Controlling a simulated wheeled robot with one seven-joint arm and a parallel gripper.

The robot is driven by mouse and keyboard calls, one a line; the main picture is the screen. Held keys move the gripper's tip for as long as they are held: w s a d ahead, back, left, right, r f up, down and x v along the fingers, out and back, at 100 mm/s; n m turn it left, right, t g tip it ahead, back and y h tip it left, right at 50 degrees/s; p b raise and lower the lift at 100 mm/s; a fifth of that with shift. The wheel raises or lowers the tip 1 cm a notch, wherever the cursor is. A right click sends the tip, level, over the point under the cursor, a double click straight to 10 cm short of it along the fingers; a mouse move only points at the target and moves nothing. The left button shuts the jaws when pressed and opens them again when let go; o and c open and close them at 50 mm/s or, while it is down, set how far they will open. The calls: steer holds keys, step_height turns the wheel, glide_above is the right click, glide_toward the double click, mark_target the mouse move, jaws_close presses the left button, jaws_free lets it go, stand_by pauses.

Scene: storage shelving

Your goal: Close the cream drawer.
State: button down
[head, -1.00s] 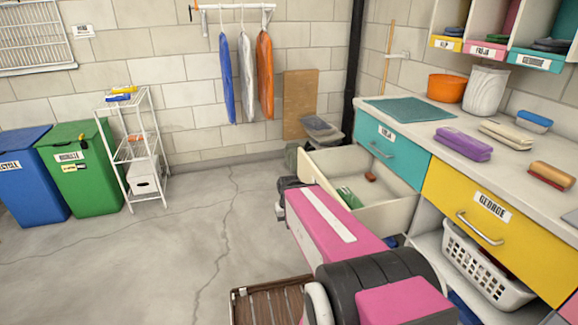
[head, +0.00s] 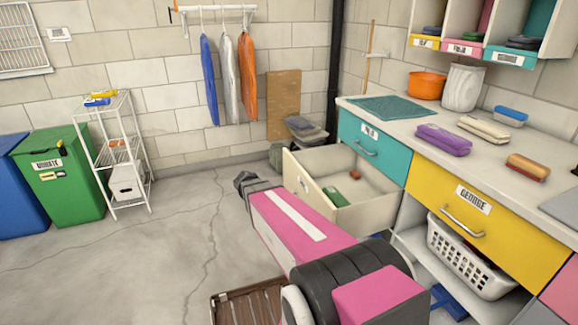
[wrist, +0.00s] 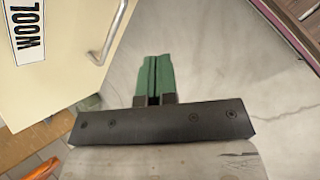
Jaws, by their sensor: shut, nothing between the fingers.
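The cream drawer (head: 365,214) stands pulled out below the teal drawer. Inside it lie a green item (head: 335,197) and a small reddish-brown item (head: 353,174). Its front, with a WOOL label and a metal handle (wrist: 106,35), fills the upper left of the wrist view. My gripper (head: 243,180) is at the end of my pink arm, to the left of the drawer front in the head view. In the wrist view its green fingers (wrist: 157,76) are together and empty, to the right of the handle and apart from it.
The teal drawer (head: 372,144) and yellow drawer (head: 468,205) are shut under the counter. A white basket (head: 468,258) sits on the shelf below. A brown slatted crate (head: 250,303) stands on the floor near my arm. The floor left of the drawer is clear.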

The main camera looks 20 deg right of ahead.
steer(key=w+r+n+h, duration=0.3)
steer(key=w+n+h, duration=0.3)
steer(key=w, duration=0.4)
steer(key=n+t+h, duration=0.2)
steer(key=n+h, duration=0.2)
glide_toward(294, 163)
steer(key=d, duration=0.7)
steer(key=shift+w+d+f, duration=0.15)
steer(key=shift+d, duration=0.15)
steer(key=shift+d, duration=0.1)
steer(key=d, duration=2.7)
steer(key=shift+w+d, duration=0.4)
steer(key=shift+w, duration=0.05)
